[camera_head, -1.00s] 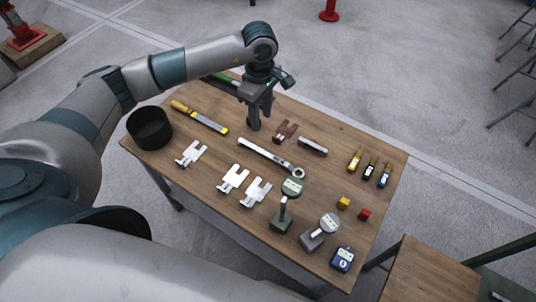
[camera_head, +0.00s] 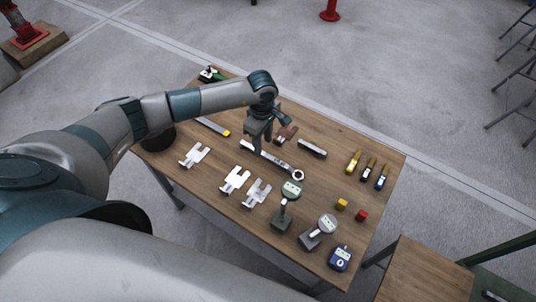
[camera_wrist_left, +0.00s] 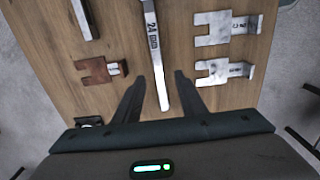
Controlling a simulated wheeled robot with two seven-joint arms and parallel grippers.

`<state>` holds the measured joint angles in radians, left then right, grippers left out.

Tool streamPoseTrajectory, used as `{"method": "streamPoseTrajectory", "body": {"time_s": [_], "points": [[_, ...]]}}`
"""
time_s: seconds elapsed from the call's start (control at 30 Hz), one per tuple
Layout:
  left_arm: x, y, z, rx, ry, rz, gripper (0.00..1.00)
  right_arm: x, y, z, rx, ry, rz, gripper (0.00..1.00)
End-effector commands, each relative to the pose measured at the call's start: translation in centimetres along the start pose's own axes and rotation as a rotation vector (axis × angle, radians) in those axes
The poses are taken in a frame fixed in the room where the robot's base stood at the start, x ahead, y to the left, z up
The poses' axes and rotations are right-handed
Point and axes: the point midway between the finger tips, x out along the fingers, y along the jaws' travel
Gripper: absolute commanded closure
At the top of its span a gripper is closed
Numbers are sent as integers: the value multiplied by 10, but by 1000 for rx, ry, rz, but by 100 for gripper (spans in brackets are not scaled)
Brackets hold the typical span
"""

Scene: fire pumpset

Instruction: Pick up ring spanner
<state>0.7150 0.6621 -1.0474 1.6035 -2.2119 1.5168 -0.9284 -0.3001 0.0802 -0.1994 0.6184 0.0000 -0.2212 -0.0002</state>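The ring spanner (camera_head: 276,162) is a long silver bar with a ring at its right end, lying on the wooden table (camera_head: 215,206). In the left wrist view the spanner (camera_wrist_left: 155,50) runs down between the two fingers, with its plain end near the fingertips and printed marks on its shaft. My left gripper (camera_head: 257,147) hangs over the spanner's left end, which it partly hides. In the wrist view the left gripper (camera_wrist_left: 160,88) is open, one finger on each side of the shaft with gaps. My right gripper is not in view.
A black pot (camera_head: 158,137) is partly hidden by my arm.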

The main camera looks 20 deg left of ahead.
Motion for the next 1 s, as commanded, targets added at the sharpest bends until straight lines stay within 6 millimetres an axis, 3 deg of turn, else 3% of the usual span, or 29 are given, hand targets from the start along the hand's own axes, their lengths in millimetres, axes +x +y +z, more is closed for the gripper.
{"method": "streamPoseTrajectory", "body": {"time_s": [0.17, 0.63, 1.0], "points": [[11, 0, 0, 1, 0, 1, 62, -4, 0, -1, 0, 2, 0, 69], [16, 0, -1, -1, -1, -1, 62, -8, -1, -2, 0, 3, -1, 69], [54, 3, -7, 0, -1, 0, 62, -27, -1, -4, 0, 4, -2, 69]]}}
